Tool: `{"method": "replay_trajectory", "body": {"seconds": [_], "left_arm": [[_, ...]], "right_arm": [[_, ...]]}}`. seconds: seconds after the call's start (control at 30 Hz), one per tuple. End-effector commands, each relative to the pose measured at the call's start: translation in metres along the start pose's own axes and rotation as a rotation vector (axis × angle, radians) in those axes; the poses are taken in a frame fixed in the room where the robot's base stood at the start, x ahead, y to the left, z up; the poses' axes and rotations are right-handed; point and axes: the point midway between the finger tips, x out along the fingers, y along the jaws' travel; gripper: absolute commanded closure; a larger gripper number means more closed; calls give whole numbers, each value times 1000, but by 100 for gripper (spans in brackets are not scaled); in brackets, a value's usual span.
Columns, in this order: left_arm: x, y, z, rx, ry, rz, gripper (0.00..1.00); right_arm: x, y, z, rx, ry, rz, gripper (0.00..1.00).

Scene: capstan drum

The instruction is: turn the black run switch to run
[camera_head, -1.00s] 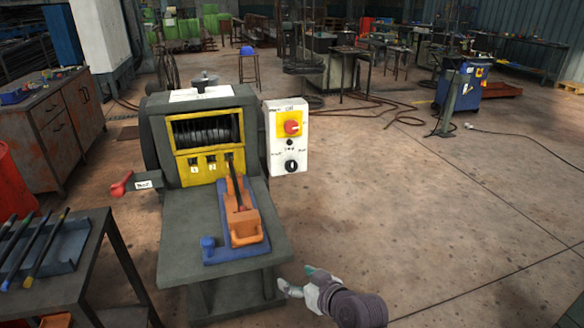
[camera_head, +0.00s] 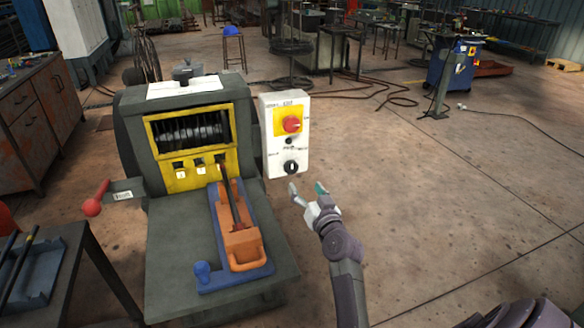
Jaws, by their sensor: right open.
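The black run switch (camera_head: 291,168) is a round knob low on the white control box (camera_head: 270,140), on the right side of the machine. Its small labels are too blurred to read for sure, and I cannot tell which way its pointer is set. A red knob (camera_head: 291,124) on a yellow plate sits above it. My right gripper (camera_head: 306,188) is open and empty. In the picture it is just below and right of the black switch, apart from it, with its fingers pointing up toward the box. My left gripper is not in view.
The dark capstan machine (camera_head: 133,140) has a yellow-framed drum window and a red-knobbed lever (camera_head: 92,207) at left. An orange and blue fixture (camera_head: 242,245) lies on its front shelf (camera_head: 170,260). A table (camera_head: 65,262) stands at the left.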

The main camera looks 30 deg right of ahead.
Motion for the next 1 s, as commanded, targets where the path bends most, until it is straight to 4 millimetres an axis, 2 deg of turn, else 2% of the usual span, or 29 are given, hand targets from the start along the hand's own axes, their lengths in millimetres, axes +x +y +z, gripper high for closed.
{"method": "replay_trajectory", "body": {"seconds": [0.07, 0.17, 0.27, 0.43, 0.57, 0.9, 0.93, 1.0], "left_arm": [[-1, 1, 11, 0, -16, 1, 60], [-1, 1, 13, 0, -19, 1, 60], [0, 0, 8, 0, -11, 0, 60], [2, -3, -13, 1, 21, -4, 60], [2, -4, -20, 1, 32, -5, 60], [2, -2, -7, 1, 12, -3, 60], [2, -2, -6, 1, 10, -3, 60], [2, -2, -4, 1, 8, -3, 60]], "right_arm": [[20, -1, -1, 4, 1, -2, 30], [42, -1, -1, 2, 1, -2, 30], [62, -1, 0, 2, 0, -2, 30], [88, 0, 0, 1, 1, -1, 30], [99, 0, 1, 0, -1, -1, 30], [103, 0, 0, -1, -1, -1, 30], [103, 0, 0, -1, -1, -1, 32], [103, 0, 0, -1, -1, -1, 44]]}}
